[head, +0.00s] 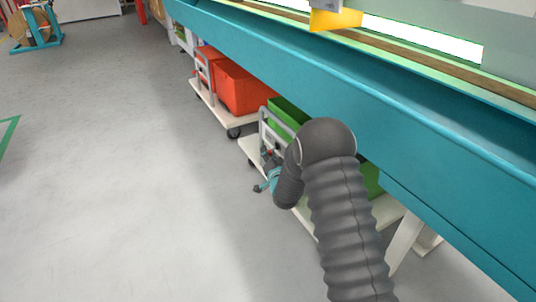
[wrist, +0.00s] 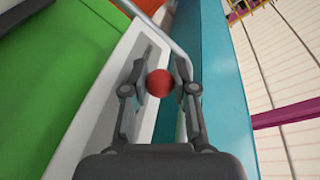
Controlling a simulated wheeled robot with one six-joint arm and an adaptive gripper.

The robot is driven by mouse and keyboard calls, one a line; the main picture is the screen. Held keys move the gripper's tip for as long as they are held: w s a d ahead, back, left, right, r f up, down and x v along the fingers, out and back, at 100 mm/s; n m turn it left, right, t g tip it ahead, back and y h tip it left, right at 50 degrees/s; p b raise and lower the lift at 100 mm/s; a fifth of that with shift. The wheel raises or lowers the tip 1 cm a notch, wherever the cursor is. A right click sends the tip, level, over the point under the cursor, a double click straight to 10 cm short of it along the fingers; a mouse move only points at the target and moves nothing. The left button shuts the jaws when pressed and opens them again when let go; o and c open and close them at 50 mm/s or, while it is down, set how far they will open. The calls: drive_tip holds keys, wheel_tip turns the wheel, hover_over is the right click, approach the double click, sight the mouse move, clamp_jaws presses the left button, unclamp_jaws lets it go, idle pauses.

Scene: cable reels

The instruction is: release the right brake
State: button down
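In the wrist view a round red knob (wrist: 160,83) sits between the two fingertips of my gripper (wrist: 160,80). The fingers are drawn in, and their pads appear to touch it on both sides. A pale bent metal bar (wrist: 157,31) runs behind the fingers, and the knob's link to it is hidden. In the head view my grey sleeved arm reaches down beside a white cart (head: 247,147) with a green box (head: 289,111). The arm covers much of this cart, and the fingers cannot be made out clearly there.
A long teal beam (head: 400,118) runs diagonally above the carts, close to my arm. Another white cart with an orange box (head: 243,90) stands farther back. A teal stand with a reel (head: 36,27) is at the far left. The grey floor on the left is clear.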

drive_tip(key=shift+a+m+h, duration=0.15)
drive_tip(key=shift+m+h, duration=0.15)
drive_tip(key=shift+h, duration=0.1)
drive_tip(key=shift+w+a+m+t+h, duration=0.25)
drive_tip(key=shift+m+h, duration=0.25)
drive_tip(key=shift+h, duration=0.3)
drive_tip(key=shift+w+a+m+g+h, duration=0.35)
drive_tip(key=shift+w+m+h, duration=0.2)
drive_tip(key=shift+m+h, duration=1.2)
drive_tip(key=shift+w+a+m+g+h, duration=0.45)
drive_tip(key=shift+m+h, duration=0.6)
drive_tip(key=shift+h, duration=1.4)
drive_tip(key=shift+w+a+m+g+h, duration=0.2)
drive_tip(key=shift+w+m+h, duration=0.45)
drive_tip(key=shift+m+h, duration=1.1)
drive_tip(key=shift+d+n+h, duration=0.15)
drive_tip(key=shift+n+h, duration=0.1)
drive_tip(key=shift+h, duration=0.3)
drive_tip(key=c, duration=0.9)
unclamp_jaws()
